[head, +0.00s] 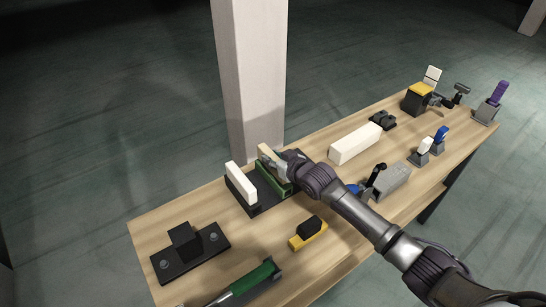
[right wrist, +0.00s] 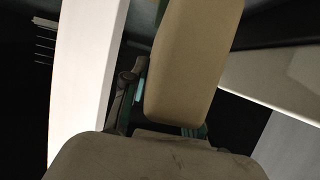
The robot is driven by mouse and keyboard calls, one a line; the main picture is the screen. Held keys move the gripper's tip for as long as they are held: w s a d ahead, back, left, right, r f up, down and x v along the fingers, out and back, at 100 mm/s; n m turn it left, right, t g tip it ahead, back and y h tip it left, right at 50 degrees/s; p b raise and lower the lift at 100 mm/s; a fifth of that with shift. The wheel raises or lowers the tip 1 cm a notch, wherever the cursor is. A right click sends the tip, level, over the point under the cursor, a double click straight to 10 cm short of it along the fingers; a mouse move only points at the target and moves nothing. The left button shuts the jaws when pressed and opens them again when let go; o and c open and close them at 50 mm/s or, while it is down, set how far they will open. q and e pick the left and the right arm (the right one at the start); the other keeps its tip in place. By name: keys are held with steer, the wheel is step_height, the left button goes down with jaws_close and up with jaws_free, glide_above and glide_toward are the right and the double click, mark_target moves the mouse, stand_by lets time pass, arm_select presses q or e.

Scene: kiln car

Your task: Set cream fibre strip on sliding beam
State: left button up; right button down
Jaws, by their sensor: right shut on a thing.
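My right gripper (head: 284,160) is shut on the cream fibre strip (head: 266,152), near the table's far edge. The strip fills the upper middle of the right wrist view (right wrist: 195,60) as a smooth beige block. In the head view it stands over or against a green beam (head: 272,180), which looks like the sliding beam. Green-teal parts also show beside and below the strip in the right wrist view. The gripper hides part of the beam, and I cannot tell whether the strip touches it. My left gripper is not in view.
A white upright bar (head: 241,179) stands on a black base (head: 256,208) just left of the strip. A pale column (head: 250,80) rises close behind. A long white block (head: 355,143) lies right. A yellow-and-black block (head: 307,233) and a black fixture (head: 190,254) are nearer.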

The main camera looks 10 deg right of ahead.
steer(key=shift+f+b, duration=0.45)
steer(key=shift+f, duration=0.2)
stand_by(0.8)
steer(key=c, duration=0.8)
jaws_free()
steer(key=shift+p+v, duration=1.3)
steer(key=shift+p, duration=0.15)
steer(key=shift+p+v, duration=2.65)
steer(key=shift+v, duration=0.05)
steer(key=shift+s, duration=0.1)
